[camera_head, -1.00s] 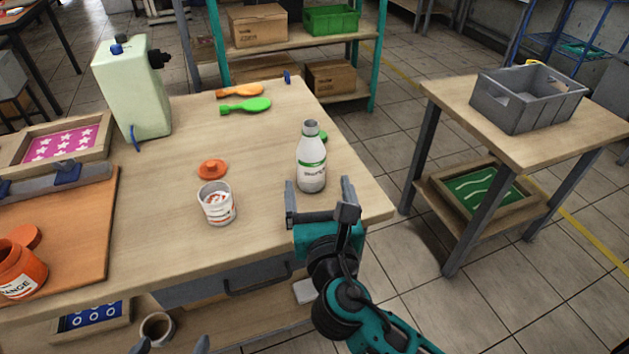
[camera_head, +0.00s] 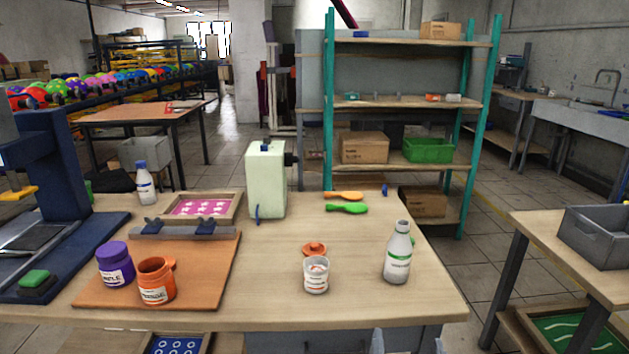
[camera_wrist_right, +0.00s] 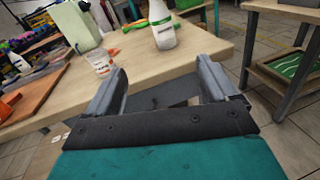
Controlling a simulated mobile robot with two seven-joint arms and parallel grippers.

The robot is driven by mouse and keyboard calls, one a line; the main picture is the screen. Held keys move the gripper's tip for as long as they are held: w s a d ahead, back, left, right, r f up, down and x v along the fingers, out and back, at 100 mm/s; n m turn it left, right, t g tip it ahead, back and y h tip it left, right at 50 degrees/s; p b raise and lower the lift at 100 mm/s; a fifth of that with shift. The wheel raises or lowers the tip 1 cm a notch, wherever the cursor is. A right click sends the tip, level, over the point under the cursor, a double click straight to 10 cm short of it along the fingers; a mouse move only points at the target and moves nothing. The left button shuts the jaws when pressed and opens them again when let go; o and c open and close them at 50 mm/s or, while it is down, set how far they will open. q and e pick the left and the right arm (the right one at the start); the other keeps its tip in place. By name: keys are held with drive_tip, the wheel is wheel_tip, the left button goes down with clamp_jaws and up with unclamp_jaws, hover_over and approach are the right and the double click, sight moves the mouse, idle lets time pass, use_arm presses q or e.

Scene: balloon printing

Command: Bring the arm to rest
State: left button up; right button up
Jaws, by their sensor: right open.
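My right gripper (camera_head: 408,344) shows only as fingertips at the bottom edge of the head view. In the right wrist view my right gripper (camera_wrist_right: 162,82) is open, with nothing between its fingers, near the table's front edge. A white bottle with a green-banded label (camera_head: 397,258) stands upright on the worktable (camera_head: 360,303), beyond the gripper and apart from it. The bottle also shows in the right wrist view (camera_wrist_right: 163,32). My left gripper is out of sight.
A white cup (camera_head: 316,277) and an orange lid (camera_head: 314,249) stand left of the bottle. Orange (camera_head: 157,283) and purple (camera_head: 114,265) jars sit on a brown board. A side table with a grey crate (camera_head: 596,240) stands at the right, across a floor gap.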

use_arm(q)
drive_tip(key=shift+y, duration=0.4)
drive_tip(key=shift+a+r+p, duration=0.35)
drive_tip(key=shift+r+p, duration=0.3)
drive_tip(key=shift+p, duration=0.4)
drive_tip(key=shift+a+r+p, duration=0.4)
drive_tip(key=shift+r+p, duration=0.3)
drive_tip(key=shift+p, duration=0.3)
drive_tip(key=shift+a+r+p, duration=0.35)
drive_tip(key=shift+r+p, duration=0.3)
drive_tip(key=shift+p, duration=0.4)
use_arm(e)
drive_tip(key=s+d+f+m+g+y, duration=0.2)
drive_tip(key=s+f+m, duration=0.3)
drive_tip(key=m, duration=1)
drive_tip(key=s+d+f+m+g+y, duration=0.2)
drive_tip(key=s+f+m, duration=0.4)
drive_tip(key=m, duration=0.9)
drive_tip(key=shift+s+f+g+y, duration=0.25)
drive_tip(key=shift+f+g+y, duration=0.4)
drive_tip(key=shift+g, duration=0.65)
drive_tip(key=shift+f, duration=0.15)
